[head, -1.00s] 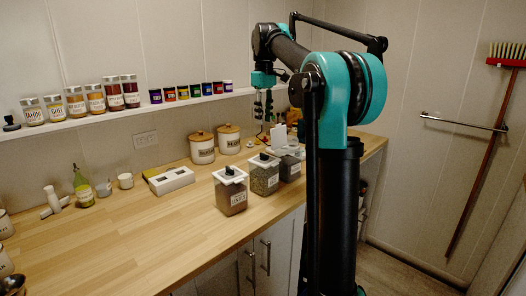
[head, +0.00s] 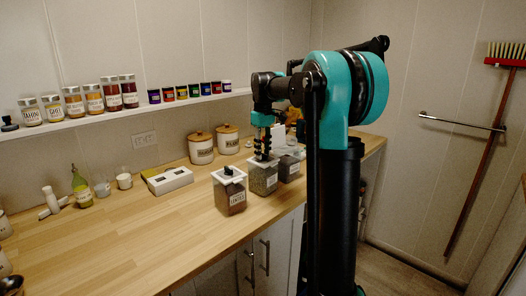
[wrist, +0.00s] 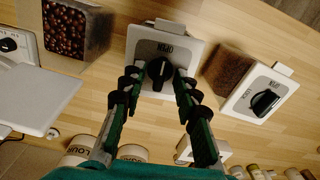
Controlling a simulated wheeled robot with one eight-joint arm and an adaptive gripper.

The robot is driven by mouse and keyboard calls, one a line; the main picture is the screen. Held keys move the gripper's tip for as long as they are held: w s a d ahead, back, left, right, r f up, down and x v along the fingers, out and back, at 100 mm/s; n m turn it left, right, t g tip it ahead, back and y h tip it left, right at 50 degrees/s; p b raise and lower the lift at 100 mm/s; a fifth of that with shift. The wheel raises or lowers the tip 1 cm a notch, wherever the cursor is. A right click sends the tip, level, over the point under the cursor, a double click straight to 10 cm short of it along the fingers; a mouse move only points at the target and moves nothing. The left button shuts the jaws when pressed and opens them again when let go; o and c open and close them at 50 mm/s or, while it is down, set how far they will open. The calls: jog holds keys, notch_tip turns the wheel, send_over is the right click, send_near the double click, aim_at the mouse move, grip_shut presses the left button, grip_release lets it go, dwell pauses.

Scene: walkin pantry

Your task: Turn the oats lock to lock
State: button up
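Three clear containers with white lids and black knobs stand in a row at the counter's front edge. The middle one (head: 264,180) holds something grey-green; its label is too small to read, so I cannot tell which holds oats. My gripper (head: 264,150) is above this middle container, pointing down. In the wrist view, my gripper (wrist: 158,84) is open, its fingers on either side of the black knob (wrist: 159,69) on the white lid (wrist: 194,50). Whether they touch the knob is unclear.
The front container (head: 230,193), with reddish-brown contents, stands close beside; it also shows at right in the wrist view (wrist: 231,68). A container of dark beans (wrist: 76,30) is on the other side.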

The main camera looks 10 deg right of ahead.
jog(key=shift+c, duration=0.5)
grip_shut()
jog(key=shift+m, duration=0.3)
jog(key=m, duration=1.7)
